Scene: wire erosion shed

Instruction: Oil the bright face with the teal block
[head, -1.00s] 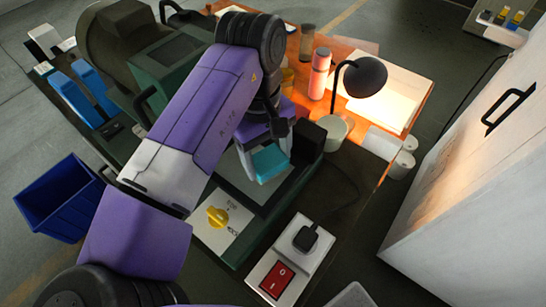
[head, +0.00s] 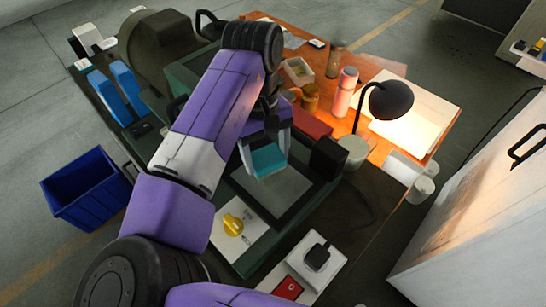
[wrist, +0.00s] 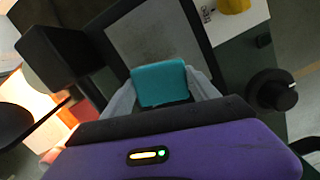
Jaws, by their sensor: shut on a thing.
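My gripper (head: 264,158) is shut on the teal block (head: 268,160). In the wrist view the teal block (wrist: 160,84) sits between the two grey fingers. The bright face looks to be the flat grey panel (head: 272,190) framed in dark green and black on the machine; it also shows in the wrist view (wrist: 158,35). The block is over the upper end of this panel. I cannot tell whether it touches it. My arm hides part of the machine.
A black box (head: 328,158) stands beside the panel. A yellow knob (head: 233,224) and a socket box with a plug (head: 318,256) are near it. A black lamp (head: 390,99), a pink bottle (head: 344,92) and a cup (head: 352,152) stand right. A blue bin (head: 88,190) is left.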

